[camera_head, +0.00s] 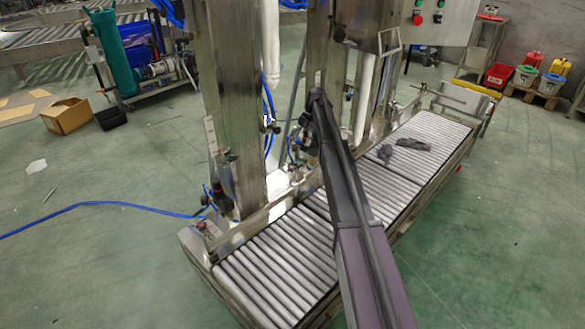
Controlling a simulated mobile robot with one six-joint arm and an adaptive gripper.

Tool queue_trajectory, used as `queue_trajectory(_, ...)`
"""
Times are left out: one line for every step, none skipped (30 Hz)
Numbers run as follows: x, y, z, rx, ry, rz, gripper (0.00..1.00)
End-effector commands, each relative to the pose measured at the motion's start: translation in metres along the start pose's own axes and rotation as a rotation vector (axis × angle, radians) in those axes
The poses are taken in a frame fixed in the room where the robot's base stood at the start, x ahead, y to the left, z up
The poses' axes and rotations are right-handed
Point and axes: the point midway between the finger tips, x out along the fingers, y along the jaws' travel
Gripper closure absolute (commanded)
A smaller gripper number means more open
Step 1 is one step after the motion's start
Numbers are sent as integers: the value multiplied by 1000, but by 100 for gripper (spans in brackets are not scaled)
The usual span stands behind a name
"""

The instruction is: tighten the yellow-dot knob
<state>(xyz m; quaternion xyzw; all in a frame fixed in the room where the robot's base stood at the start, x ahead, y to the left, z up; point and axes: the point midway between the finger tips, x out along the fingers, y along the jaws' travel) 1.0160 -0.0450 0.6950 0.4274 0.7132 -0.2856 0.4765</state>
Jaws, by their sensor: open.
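No yellow dot can be made out on any knob. A small dark knob-like fitting with a pale mark (269,121) sits on the right side of the left steel column (228,90). Another dark fitting (214,190) is low at the foot of this column. My arm rises from the bottom right to the space between the two columns. My gripper (304,146) is at its far end, small and dark, to the right of the marked fitting and apart from it in the picture. It is open; its fingertips are hard to make out.
A roller conveyor (275,262) runs under and past the columns. Dark grey parts (412,144) lie on its far rollers. Blue hoses (266,100) hang beside the left column, and a blue hose (85,206) crosses the floor. The green floor at left is mostly clear.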

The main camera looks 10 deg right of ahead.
Motion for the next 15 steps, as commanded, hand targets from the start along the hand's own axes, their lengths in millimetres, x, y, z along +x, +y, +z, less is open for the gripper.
queue_trajectory(8, 0, 1, 0, 0, 0, 14)
queue_trajectory(10, 0, 1, 0, 0, 0, 14)
queue_trajectory(14, 0, 1, 0, 0, 0, 14)
queue_trajectory(16, 0, 1, 0, 0, 0, 14)
queue_trajectory(18, 0, 2, 0, 0, 0, 14)
queue_trajectory(22, 0, 2, 0, 0, 0, 14)
queue_trajectory(24, -1, 2, 0, 0, 0, 14)
queue_trajectory(27, 0, 2, 0, 0, 0, 14)
queue_trajectory(30, -1, 2, 0, 0, 0, 14)
queue_trajectory(32, -1, 2, 0, 0, 1, 14)
queue_trajectory(35, -1, 2, 0, 0, 1, 14)
queue_trajectory(38, -1, 2, 0, 0, 1, 14)
queue_trajectory(40, -1, 2, 0, 0, 1, 14)
queue_trajectory(43, -1, 2, 0, 0, 1, 14)
queue_trajectory(46, -1, 2, 0, 0, 1, 14)
